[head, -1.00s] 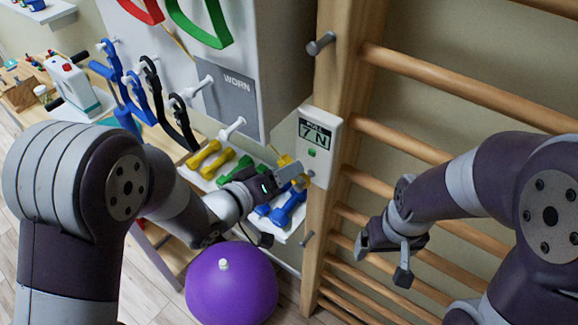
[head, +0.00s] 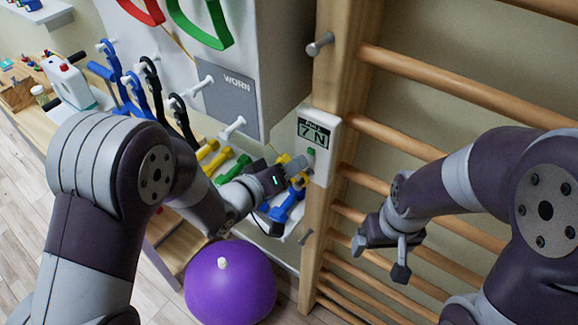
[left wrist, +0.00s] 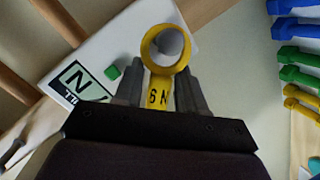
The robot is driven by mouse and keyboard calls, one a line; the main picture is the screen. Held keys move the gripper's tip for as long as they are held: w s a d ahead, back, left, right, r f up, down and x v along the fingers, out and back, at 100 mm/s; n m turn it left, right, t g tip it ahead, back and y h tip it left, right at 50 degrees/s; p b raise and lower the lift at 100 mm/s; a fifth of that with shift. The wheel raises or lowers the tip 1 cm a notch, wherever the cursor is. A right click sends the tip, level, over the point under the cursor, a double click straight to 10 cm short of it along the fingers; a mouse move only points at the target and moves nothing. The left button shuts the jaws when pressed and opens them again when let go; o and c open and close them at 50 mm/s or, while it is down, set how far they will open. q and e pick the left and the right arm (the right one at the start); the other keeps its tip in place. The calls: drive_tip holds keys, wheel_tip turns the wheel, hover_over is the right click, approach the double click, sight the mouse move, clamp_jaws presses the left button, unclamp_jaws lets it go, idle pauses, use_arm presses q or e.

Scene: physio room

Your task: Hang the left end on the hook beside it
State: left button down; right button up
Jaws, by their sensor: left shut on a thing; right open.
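My left gripper (head: 297,168) is at the gauge box on the wooden post. In the left wrist view its fingers (left wrist: 161,88) are shut on the yellow tab of a band end (left wrist: 158,92), marked 6 N. The yellow loop (left wrist: 149,62) beyond the fingers frames a pale round-tipped hook (left wrist: 172,42). I cannot tell whether the loop is around the hook or only in line before it. The white gauge box (head: 328,127) reads 7 N and has a green button. My right gripper (head: 380,258) is open and empty before the wall bars.
A grey WORN panel (head: 232,95) is at left. Dumbbells (head: 287,206) lie on a shelf below, above a purple ball (head: 230,285). Wooden bars (head: 400,135) fill the right.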

idle(0.3)
use_arm(q)
drive_tip(key=shift+s+d+f+b, duration=0.1)
drive_tip(key=shift+s+f+b, duration=0.05)
drive_tip(key=shift+f+b, duration=0.15)
drive_tip(key=shift+d, duration=0.1)
drive_tip(key=shift+s+d, duration=0.1)
drive_tip(key=shift+s, duration=0.05)
idle(0.5)
drive_tip(key=shift+s+a+p, duration=0.15)
drive_tip(key=shift+s+a, duration=0.55)
drive_tip(key=shift+s, duration=0.25)
drive_tip(key=shift+s+a+p, duration=0.15)
drive_tip(key=shift+s+a, duration=0.5)
drive_tip(key=shift+s, duration=0.25)
drive_tip(key=s+a+p, duration=0.1)
drive_tip(key=s+a, duration=0.4)
drive_tip(key=s, duration=0.2)
drive_tip(key=shift+s+a, duration=0.2)
drive_tip(key=shift+s, duration=0.1)
